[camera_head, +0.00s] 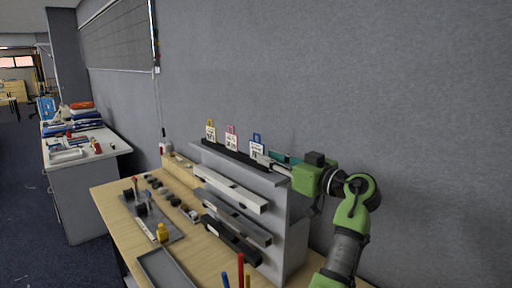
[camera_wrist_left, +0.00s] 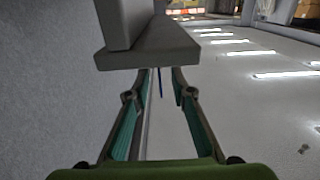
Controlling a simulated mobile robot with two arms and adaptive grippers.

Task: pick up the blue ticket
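The blue ticket (camera_head: 256,140), a white card with a blue top, stands upright at the right end of the dark rail on the grey rack. My left gripper (camera_head: 267,159) reaches in from the right, close beside its lower right part. In the left wrist view the two fingers (camera_wrist_left: 164,75) are apart. A thin blue edge (camera_wrist_left: 160,82), seemingly the ticket seen edge-on, shows between them; I cannot tell whether they touch it. A pink ticket (camera_head: 231,139) and a yellow ticket (camera_head: 210,131) stand further left. My right gripper is not in view.
The grey rack (camera_head: 294,233) stands on a wooden table (camera_head: 110,199) against the grey wall. Bars sit on its lower tiers. A tray (camera_head: 165,268), a yellow item (camera_head: 162,233) and small parts lie in front. Open air lies above the tickets.

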